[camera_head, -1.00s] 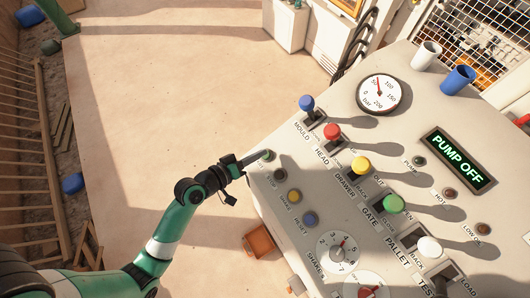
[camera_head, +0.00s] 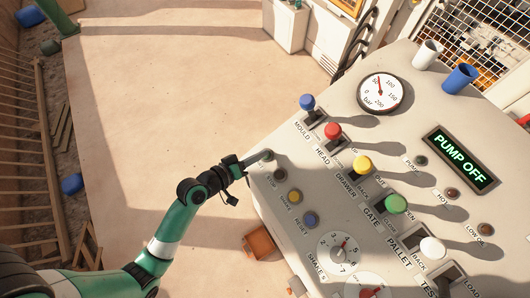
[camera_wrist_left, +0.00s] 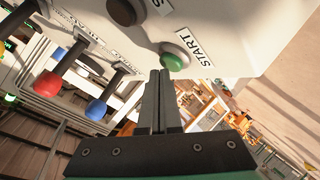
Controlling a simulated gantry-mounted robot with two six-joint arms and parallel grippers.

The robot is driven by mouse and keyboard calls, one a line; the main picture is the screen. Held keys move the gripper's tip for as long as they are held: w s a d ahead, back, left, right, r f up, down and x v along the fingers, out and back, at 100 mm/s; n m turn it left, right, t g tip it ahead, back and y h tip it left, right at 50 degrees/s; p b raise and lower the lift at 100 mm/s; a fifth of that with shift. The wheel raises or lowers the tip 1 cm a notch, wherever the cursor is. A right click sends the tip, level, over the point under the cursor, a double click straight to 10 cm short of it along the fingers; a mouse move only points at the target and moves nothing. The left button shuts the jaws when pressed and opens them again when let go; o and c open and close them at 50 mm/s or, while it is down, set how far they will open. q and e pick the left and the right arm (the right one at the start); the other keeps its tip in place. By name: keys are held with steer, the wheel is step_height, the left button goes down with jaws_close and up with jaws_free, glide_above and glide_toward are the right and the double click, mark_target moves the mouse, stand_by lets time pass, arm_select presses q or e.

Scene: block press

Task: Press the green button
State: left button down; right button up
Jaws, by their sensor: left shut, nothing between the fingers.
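The green button (camera_wrist_left: 174,58), labelled START, sits in a round collar on the press's light control panel in the left wrist view. In the head view it lies at the panel's left corner (camera_head: 269,155), partly hidden by my fingertips. My left gripper (camera_head: 262,156) is shut and empty, its fingers pointing at the button. In the left wrist view the closed fingertips (camera_wrist_left: 160,72) overlap the button's lower left edge. I cannot tell for sure whether they touch it. My right gripper is out of view.
A dark button (camera_head: 279,174), a yellow button (camera_head: 294,196) and a blue button (camera_head: 310,220) sit close by. Several coloured levers, such as the blue-knobbed one (camera_head: 307,102), stand up from the panel. A display (camera_head: 460,160) reads PUMP OFF. The floor left of the panel is clear.

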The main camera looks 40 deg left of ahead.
arm_select(q)
steer(key=shift+w+f, duration=0.1)
steer(key=shift+f, duration=0.2)
stand_by(0.4)
steer(key=shift+s+r+p, duration=0.35)
steer(key=shift+r+p, duration=0.3)
steer(key=shift+r, duration=0.2)
step_height(320, 180, up, 6)
steer(key=s+p, duration=0.2)
steer(key=p, duration=0.3)
steer(key=shift+s+a+f, duration=0.2)
steer(key=shift+a+f, duration=0.05)
steer(key=shift+a, duration=0.05)
